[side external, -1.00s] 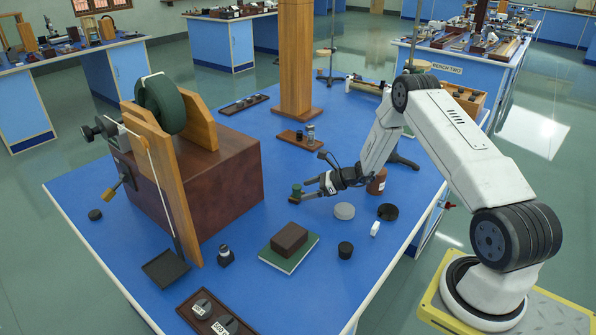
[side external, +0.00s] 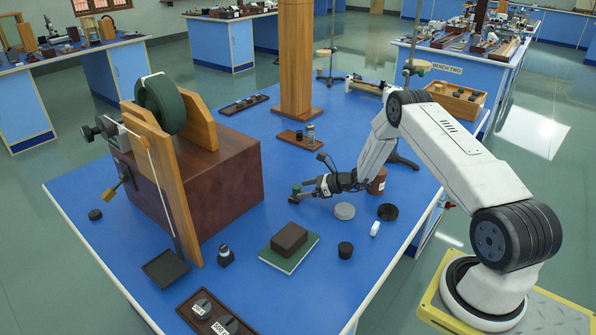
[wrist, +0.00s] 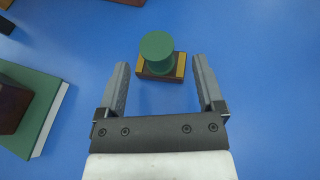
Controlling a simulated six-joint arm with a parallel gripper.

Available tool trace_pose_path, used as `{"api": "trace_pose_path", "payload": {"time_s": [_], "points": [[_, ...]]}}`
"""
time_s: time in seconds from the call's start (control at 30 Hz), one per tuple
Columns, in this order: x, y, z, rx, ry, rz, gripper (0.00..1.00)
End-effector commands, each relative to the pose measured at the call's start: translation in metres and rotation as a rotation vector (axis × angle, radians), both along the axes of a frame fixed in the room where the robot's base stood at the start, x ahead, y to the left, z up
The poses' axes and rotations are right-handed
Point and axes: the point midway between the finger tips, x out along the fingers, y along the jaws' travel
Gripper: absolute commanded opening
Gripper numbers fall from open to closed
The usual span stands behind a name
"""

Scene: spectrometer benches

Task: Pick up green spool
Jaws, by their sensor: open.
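The green spool (wrist: 157,50) stands upright on a small dark base with yellow edges (wrist: 176,71) in the wrist view. In the side external view the green spool (side external: 296,188) is small, at the fingertips. My gripper (wrist: 161,72) is open. Its two fingers stand to the left and right of the spool's near side, with gaps of blue table showing. The spool lies between and slightly beyond the fingertips. In the side external view my gripper (side external: 302,189) reaches in low from the right. Whether the fingers touch the spool is not clear there.
A green book (side external: 281,258) with a dark block (side external: 289,237) on it lies nearer. A grey disc (side external: 344,211), a black disc (side external: 388,212), a black cylinder (side external: 345,250) and a brown bottle (side external: 378,182) sit close by. A large brown box apparatus (side external: 225,185) stands left.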

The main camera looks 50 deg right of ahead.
Motion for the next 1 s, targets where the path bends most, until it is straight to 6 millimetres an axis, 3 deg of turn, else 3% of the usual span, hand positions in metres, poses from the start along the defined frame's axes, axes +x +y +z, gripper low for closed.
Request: {"api": "trace_pose_path", "payload": {"time_s": [0.6,1.0], "points": [[0.042,0.022,-0.016,-0.002,0.001,0.002,0.87],[0.043,0.022,-0.016,-0.001,0.002,0.001,0.87]]}}
